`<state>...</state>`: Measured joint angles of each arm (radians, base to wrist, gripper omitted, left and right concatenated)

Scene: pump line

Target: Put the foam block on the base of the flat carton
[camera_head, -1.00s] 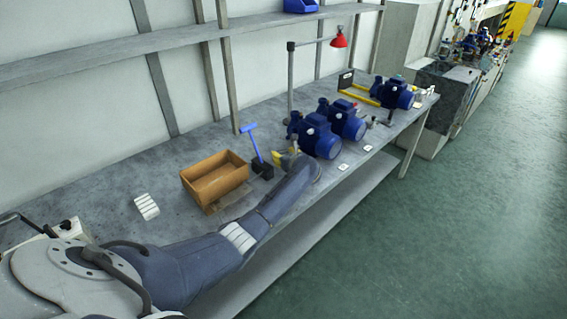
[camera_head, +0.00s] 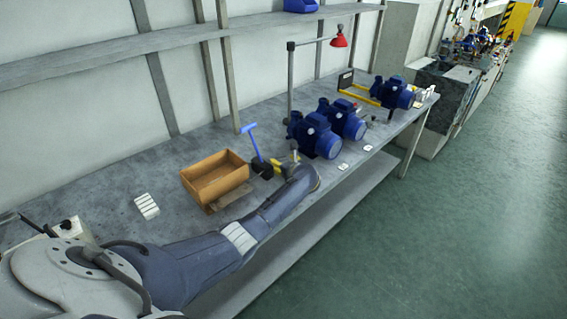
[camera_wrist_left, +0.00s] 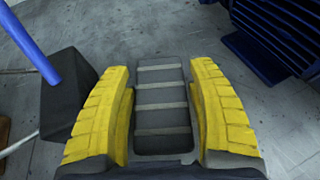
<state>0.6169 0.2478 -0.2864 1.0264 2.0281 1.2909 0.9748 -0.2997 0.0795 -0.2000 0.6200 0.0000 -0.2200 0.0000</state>
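A low, open tan box (camera_head: 196,190), apparently the flat carton, stands on the bench left of my left gripper (camera_head: 286,165). Its inside floor looks bare. A dark grey block with pale stripes (camera_wrist_left: 161,97), apparently the foam block, lies between the yellow ridged fingers of my left gripper (camera_wrist_left: 161,110) in the left wrist view. The fingers are close along both its sides; whether they press on it is not clear. In the head view the arm and fingers mostly hide this block. My right gripper is not in view.
A black block (camera_wrist_left: 66,100) with a blue handle (camera_head: 253,142) stands just left of the left gripper. Blue pumps (camera_head: 318,137) stand to its right. A thin brownish slab (camera_head: 230,197) lies by the box's front. A white ribbed block (camera_head: 147,206) lies farther left on clear bench.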

